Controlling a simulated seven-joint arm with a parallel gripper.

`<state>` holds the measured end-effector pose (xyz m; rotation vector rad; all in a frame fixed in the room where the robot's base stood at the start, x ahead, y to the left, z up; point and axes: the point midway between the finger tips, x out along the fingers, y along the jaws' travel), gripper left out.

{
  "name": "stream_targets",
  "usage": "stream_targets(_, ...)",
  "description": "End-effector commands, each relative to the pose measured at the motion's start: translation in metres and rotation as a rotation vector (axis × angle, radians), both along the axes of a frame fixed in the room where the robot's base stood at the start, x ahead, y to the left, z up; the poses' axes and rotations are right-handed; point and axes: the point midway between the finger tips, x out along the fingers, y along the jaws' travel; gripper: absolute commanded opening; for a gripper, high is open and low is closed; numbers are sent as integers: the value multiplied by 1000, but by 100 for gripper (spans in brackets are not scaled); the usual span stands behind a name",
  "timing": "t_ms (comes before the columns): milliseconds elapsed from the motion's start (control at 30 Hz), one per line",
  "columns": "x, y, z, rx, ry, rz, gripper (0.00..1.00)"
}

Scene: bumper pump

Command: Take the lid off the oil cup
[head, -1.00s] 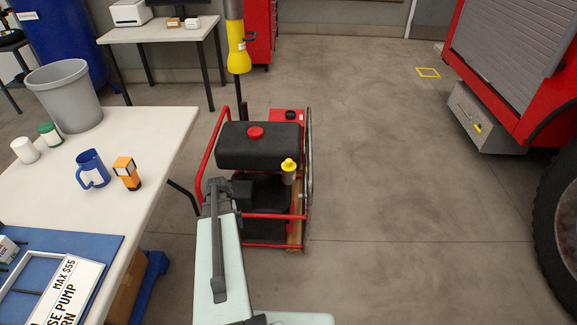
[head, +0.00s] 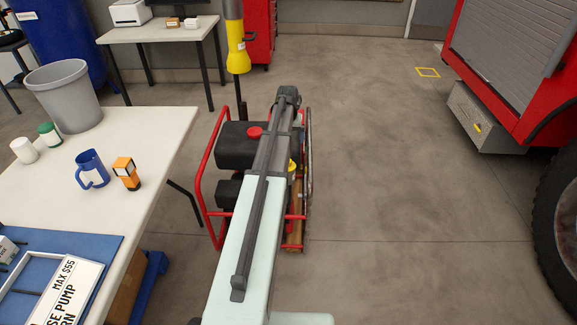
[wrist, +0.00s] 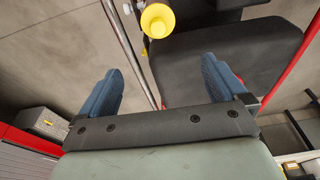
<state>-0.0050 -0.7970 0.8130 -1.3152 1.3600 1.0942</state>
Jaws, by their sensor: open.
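The oil cup with its yellow lid (wrist: 158,20) shows at the top middle of the wrist view, with the lid seen from above. In the head view only a strip of the yellow lid (head: 292,167) shows at the right of my arm, which covers the rest. My gripper (wrist: 160,75) is open and empty, with two blue fingers spread apart. The lid lies beyond the fingertips in the picture, roughly centred between them. No contact shows. In the head view my fingers are hidden behind my arm.
The pump's black tank (head: 234,150) with a red cap (head: 254,132) sits inside a red tube frame (head: 203,165). My arm passes over the pump. A bench (head: 150,165) with a blue mug (head: 91,168) stands at the left. Open floor (head: 400,180) lies to the right.

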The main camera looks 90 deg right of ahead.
Motion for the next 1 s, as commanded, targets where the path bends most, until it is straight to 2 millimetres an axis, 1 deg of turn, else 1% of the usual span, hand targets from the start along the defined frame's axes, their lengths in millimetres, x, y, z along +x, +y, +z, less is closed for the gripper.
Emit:
stream_targets(33,0,-2,-1,20,-1,8,98)
stream_targets(100,1,5,-2,47,-2,19,98)
stream_targets(167,1,8,-5,61,-2,26,98)
stream_targets(267,2,8,-15,65,-1,34,98)
stream_targets(500,2,3,-55,65,-1,34,98)
stream_targets(700,2,-1,-80,63,-1,34,98)
stream_targets(1000,1,-2,-92,62,-1,34,98)
